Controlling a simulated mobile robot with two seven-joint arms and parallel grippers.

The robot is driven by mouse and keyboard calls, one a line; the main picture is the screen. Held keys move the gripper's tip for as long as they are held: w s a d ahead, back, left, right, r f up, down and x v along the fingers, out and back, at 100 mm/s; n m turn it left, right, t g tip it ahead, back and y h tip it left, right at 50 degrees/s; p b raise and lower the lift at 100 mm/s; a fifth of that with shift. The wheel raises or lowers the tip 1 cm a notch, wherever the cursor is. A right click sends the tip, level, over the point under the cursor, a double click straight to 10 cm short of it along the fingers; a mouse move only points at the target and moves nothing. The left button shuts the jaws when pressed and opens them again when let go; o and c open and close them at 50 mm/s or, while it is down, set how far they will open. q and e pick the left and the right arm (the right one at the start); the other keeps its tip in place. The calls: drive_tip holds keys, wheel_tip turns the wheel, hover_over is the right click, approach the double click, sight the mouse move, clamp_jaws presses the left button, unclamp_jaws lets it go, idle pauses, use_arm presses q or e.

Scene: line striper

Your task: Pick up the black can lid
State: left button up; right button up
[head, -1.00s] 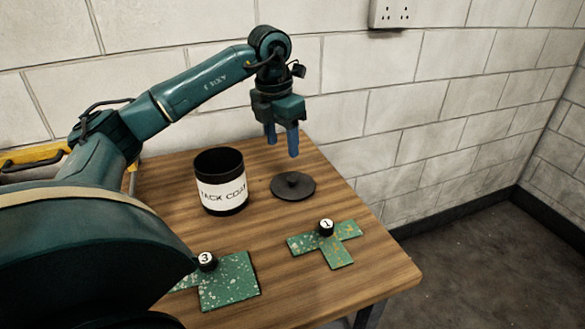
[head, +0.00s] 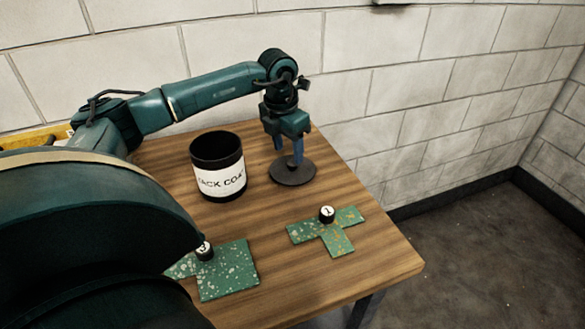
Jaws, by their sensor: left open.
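The black can lid (head: 292,177) lies flat on the wooden table, a round dark disc to the right of the can. My left gripper (head: 289,159) points down over the lid with its blue fingers apart. The fingertips are at or just above the lid, around its middle; I cannot tell whether they touch it. The fingers hide the lid's central knob. The black can (head: 218,182) with a white label stands upright and open beside it. My right gripper is not in view.
Another green plate (head: 230,271) with a knob marked 3 lies front left. A pale block wall stands behind.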

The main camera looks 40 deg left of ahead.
sight(292, 163)
use_arm(q)
drive_tip(key=f, duration=0.2)
drive_tip(key=w+f, duration=0.1)
drive_tip(key=shift+d+f, duration=0.2)
drive_tip(key=shift+f, duration=0.35)
drive_tip(key=shift+c, duration=0.4)
drive_tip(key=c, duration=1)
